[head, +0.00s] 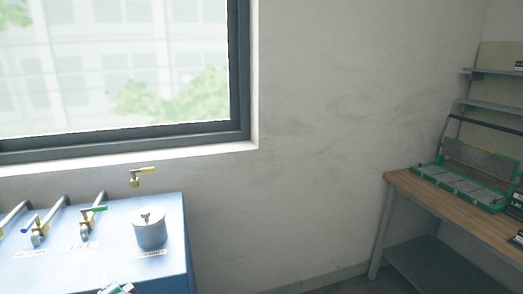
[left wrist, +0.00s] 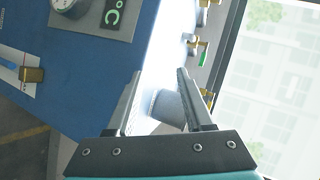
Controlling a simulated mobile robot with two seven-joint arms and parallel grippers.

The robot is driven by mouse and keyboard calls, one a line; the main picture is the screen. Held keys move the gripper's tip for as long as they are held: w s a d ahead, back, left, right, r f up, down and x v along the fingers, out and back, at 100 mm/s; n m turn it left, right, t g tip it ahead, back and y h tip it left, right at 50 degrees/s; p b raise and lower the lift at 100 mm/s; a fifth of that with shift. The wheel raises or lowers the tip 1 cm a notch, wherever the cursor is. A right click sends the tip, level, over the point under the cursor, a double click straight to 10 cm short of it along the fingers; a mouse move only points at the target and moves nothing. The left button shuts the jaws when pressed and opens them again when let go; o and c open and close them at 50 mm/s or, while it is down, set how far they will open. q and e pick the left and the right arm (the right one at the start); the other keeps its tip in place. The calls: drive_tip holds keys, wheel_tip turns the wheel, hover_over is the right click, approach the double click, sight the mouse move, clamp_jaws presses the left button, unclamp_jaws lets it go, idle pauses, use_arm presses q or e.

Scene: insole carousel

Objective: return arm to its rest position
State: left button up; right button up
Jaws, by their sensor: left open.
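My left gripper (left wrist: 160,72) shows in the left wrist view with its two fingers spread apart and nothing held between them. Behind the fingers is part of a grey cylinder (left wrist: 164,104), which I take for the grey canister (head: 150,232) on the blue cabinet (head: 180,222) in the head view. I cannot tell how far the fingers are from it. In the head view only a small teal and white piece, probably of my left arm, shows at the bottom edge. My right gripper is in neither view.
A window (head: 120,70) is above. A wooden bench (head: 430,203) with a green-framed device (head: 465,188) stands right. The floor between looks clear.

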use_arm(q)
drive_tip(key=s+d+f+n+g+h, duration=0.2)
drive_tip(key=s+d+h, duration=0.1)
drive_tip(key=s+d, duration=0.55)
drive_tip(key=s+d+f+n+g+h, duration=0.1)
drive_tip(key=s+d+g+h, duration=0.3)
drive_tip(key=s, duration=0.7)
drive_tip(key=s+d+f+n+h, duration=0.2)
drive_tip(key=s+d+h, duration=0.1)
drive_tip(key=s+d, duration=0.55)
wheel_tip(320, 180, down, 27)
drive_tip(key=s+a+g+b, duration=0.2)
drive_tip(key=s+b, duration=0.1)
drive_tip(key=b, duration=0.1)
drive_tip(key=s+a+f+b, duration=0.2)
drive_tip(key=s+f+b, duration=0.1)
drive_tip(key=s+f, duration=1.2)
wheel_tip(320, 180, down, 2)
drive_tip(key=shift+a+f+m+g+y+b, duration=0.1)
drive_tip(key=shift+a+m+g+y+b, duration=0.05)
drive_tip(key=shift+m+g+y+b, duration=0.2)
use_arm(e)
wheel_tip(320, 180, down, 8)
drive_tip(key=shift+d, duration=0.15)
use_arm(q)
drive_tip(key=shift+s, duration=0.1)
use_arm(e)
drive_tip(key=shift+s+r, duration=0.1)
